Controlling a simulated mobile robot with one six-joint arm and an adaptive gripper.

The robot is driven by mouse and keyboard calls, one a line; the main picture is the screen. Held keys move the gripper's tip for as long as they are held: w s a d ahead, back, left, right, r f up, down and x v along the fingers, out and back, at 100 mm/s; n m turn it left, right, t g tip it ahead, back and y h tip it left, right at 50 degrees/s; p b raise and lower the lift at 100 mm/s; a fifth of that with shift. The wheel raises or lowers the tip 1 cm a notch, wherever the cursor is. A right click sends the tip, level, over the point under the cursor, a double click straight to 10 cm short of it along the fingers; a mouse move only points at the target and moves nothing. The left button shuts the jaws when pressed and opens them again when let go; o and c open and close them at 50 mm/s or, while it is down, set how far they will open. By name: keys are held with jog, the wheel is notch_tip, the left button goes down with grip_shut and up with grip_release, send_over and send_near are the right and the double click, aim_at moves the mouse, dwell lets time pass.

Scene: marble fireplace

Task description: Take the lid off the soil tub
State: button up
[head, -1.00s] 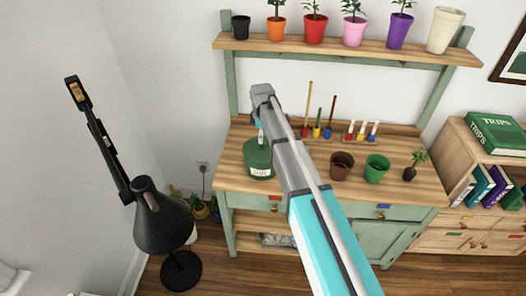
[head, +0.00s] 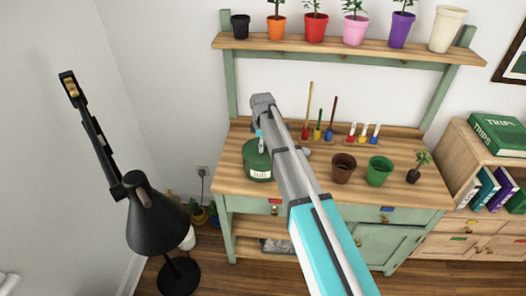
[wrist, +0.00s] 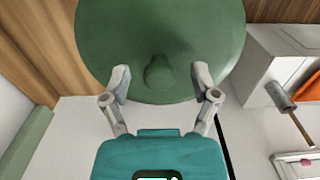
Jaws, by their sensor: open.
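The green soil tub (head: 258,173) stands on the left part of the wooden bench top, with a pale label on its front. Its round green lid (wrist: 160,25) fills the upper middle of the wrist view, with a small knob (wrist: 159,72) near the lower part. My gripper (wrist: 160,82) is open, its two fingertips on either side of the knob in that view. I cannot tell whether the fingers touch the lid. In the head view my arm hides part of the tub's right side, and my gripper (head: 261,140) shows only partly at the lid.
A brown pot (head: 343,168), a green pot (head: 379,171) and a small plant (head: 417,167) stand right of my arm. Several coloured tools (head: 318,127) stand behind. A shelf of pots (head: 340,50) hangs above. A black lamp (head: 155,220) stands at left.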

grip_shut()
dwell(0.4)
jog(key=shift+r, duration=0.15)
jog(key=shift+r+p, duration=0.95)
jog(key=shift+p, duration=0.15)
jog(key=s+d+r+p, duration=0.6)
jog(key=s+r+p, duration=0.4)
jog(key=s+p, duration=0.1)
jog(key=shift+s+d+r, duration=0.15)
jog(key=shift+s+r, duration=0.25)
jog(key=shift+s, duration=0.35)
